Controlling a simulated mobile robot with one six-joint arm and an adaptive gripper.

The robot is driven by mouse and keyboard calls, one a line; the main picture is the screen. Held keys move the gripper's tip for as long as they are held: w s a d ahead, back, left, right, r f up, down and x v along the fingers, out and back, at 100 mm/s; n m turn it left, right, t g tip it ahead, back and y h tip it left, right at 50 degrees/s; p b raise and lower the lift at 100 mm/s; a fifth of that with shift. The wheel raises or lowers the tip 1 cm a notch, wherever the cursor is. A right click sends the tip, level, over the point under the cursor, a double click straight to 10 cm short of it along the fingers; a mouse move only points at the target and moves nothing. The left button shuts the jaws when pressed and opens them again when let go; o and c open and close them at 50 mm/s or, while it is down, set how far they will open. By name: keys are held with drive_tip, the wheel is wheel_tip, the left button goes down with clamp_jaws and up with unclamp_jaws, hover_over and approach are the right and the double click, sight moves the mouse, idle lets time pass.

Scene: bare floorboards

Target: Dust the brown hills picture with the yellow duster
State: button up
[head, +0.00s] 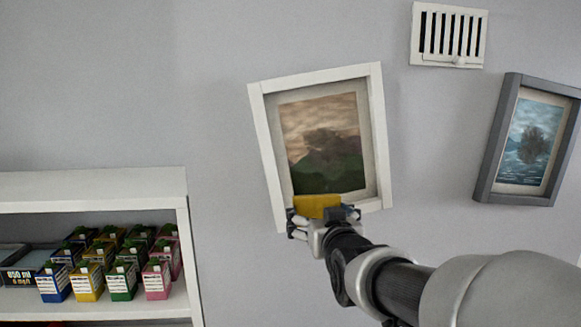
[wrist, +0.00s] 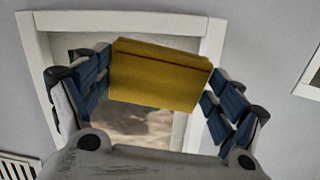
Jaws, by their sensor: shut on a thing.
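The brown hills picture (head: 325,140) hangs on the grey wall in a white frame, slightly tilted, with a brown sky above dark hills. My gripper (head: 320,213) is in front of its lower edge, shut on the yellow duster (head: 317,206). In the wrist view the duster (wrist: 160,76) is a yellow block between the blue-padded fingers of my gripper (wrist: 160,85). Behind it the picture (wrist: 140,122) and its white frame show. The duster and gripper hide part of the picture's lower frame. I cannot tell whether the duster touches the picture.
A grey-framed picture of a tree in blue (head: 530,140) hangs to the right. A white vent (head: 448,36) is above, between the pictures. A white shelf (head: 95,185) at the lower left holds several small coloured boxes (head: 90,280). The wall left of the picture is bare.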

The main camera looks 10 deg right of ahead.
wheel_tip(320, 180, up, 9)
drive_tip(key=s+t+p, duration=0.1)
drive_tip(key=t, duration=0.1)
drive_tip(key=p, duration=0.3)
hover_over(316, 195)
drive_tip(key=shift+w+r, duration=0.15)
drive_tip(key=shift+w, duration=0.5)
drive_tip(key=shift+w, duration=1.05)
drive_tip(key=shift+d, duration=0.15)
